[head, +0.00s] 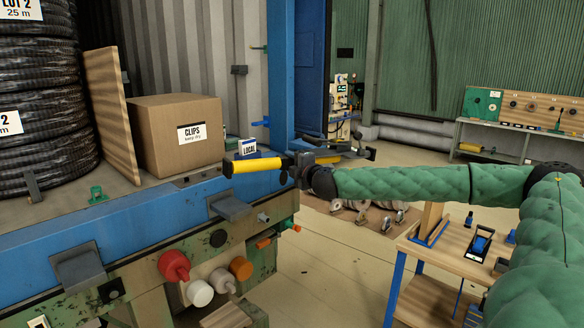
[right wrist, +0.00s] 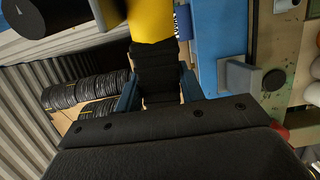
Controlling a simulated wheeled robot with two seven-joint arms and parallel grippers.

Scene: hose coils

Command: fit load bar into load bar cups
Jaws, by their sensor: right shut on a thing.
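The load bar, yellow with black ends (head: 257,165), is held level in the head view, above and beyond the blue beam's right end. My right gripper (head: 293,168) is shut on it near its right end. In the right wrist view the bar's yellow middle (right wrist: 152,20) crosses the top, at the tips of the dark jaws. Two grey brackets, one nearer the right (head: 230,207) and one at the left (head: 78,268), project from the blue beam; I cannot tell whether these are the load bar cups. The bar is apart from both. My left gripper is out of view.
A cardboard CLIPS box (head: 178,135), a wooden board (head: 108,115) and stacked black hose coils (head: 42,100) stand behind the blue beam (head: 150,228). Red, white and orange knobs project below it. A wooden-topped bench (head: 455,262) stands at lower right. Floor between is mostly open.

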